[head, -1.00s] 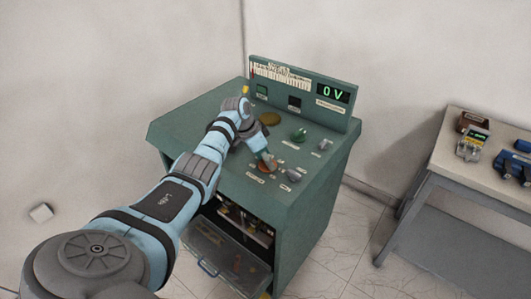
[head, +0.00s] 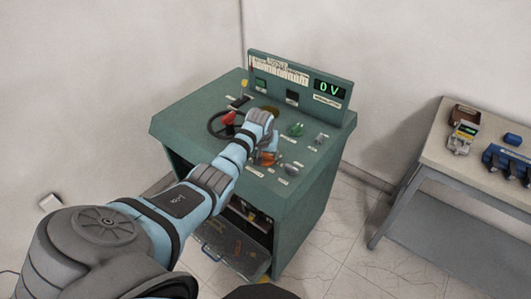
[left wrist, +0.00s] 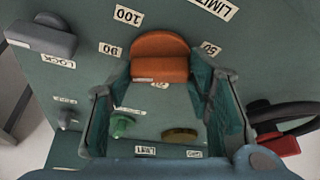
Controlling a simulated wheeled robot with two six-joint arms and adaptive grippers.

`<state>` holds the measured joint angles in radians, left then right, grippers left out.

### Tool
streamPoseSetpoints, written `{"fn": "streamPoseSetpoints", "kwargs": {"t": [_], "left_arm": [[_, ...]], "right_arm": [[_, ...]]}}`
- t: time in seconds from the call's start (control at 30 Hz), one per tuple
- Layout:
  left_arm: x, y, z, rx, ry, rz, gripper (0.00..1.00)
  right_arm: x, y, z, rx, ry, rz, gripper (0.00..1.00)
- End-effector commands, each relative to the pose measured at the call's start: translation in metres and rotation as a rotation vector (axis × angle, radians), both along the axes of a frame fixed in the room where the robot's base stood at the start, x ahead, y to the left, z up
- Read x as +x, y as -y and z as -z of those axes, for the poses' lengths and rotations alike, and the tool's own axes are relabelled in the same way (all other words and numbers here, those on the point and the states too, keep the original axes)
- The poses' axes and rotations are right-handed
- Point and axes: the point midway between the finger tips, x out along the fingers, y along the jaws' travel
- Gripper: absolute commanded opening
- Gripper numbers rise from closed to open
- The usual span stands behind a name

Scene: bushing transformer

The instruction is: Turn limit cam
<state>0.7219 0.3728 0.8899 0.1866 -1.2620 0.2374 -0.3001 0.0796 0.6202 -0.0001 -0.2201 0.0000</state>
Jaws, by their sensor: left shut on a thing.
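The orange limit cam knob (head: 267,160) is on the sloping top of the green control desk (head: 187,128). In the left wrist view the knob (left wrist: 160,57) has labels 100, 90 and 50 around it and a LIMIT label beyond it. My left gripper (left wrist: 163,84) is shut on the knob, one finger at each side. In the head view the gripper (head: 268,150) partly hides the knob. My right gripper is not in view.
A handwheel with a red grip (head: 228,118), a brass disc (left wrist: 180,134), a green knob (head: 295,129) and a grey LOCK knob (left wrist: 40,38) surround it. The display (head: 328,89) reads 0 V. A side table (head: 440,157) holds tools.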

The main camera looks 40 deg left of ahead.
Motion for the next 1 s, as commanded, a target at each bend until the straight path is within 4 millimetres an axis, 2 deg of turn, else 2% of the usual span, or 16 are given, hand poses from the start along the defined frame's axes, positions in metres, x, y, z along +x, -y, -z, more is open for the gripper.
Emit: {"fn": "streamPoseSetpoints", "kwargs": {"t": [0.33, 0.6, 1.0], "left_arm": [[0.002, 0.002, 0.000, -0.001, 0.002, -0.322, 0.19], [0.004, 0.003, 0.001, -0.001, 0.003, -0.534, 0.19], [0.004, 0.003, 0.000, -0.001, 0.003, -0.685, 0.19]], "right_arm": [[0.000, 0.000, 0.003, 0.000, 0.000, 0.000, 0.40], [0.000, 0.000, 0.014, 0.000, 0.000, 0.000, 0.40], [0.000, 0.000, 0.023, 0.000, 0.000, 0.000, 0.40]]}}
